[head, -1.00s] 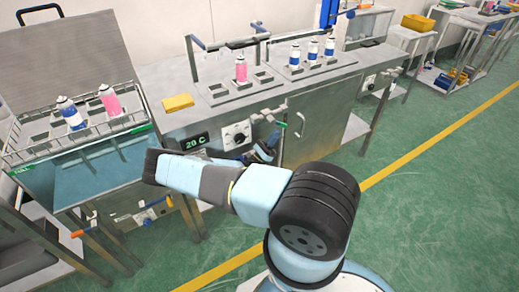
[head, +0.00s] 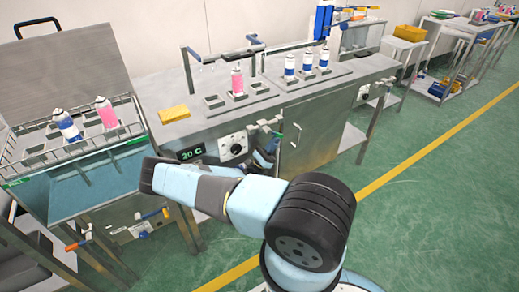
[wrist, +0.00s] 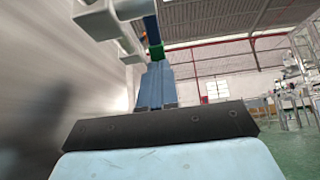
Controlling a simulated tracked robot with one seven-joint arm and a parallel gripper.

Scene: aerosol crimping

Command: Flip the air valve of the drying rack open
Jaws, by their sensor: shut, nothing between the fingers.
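The rack on the steel bench has one holder plate (head: 215,107) with a pink can (head: 237,82) and another with several blue-and-white cans. A pale valve fitting (head: 268,124) sits on the bench's front face, right of a dial; its lever position is too small to tell in the head view. In the wrist view, pale fittings (wrist: 105,20) and a green piece (wrist: 156,52) with a blue part above it stand near the fingertips. My gripper (wrist: 155,68) is shut and empty, pointing up at the green piece; contact cannot be told. My arm mostly hides it in the head view.
A water bath (head: 65,195) with a wire basket and cans stands at the left. A temperature display (head: 191,153) and a dial (head: 236,146) are on the bench front. A yellow sponge (head: 174,114) lies on top. Green floor (head: 430,200) is free at the right.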

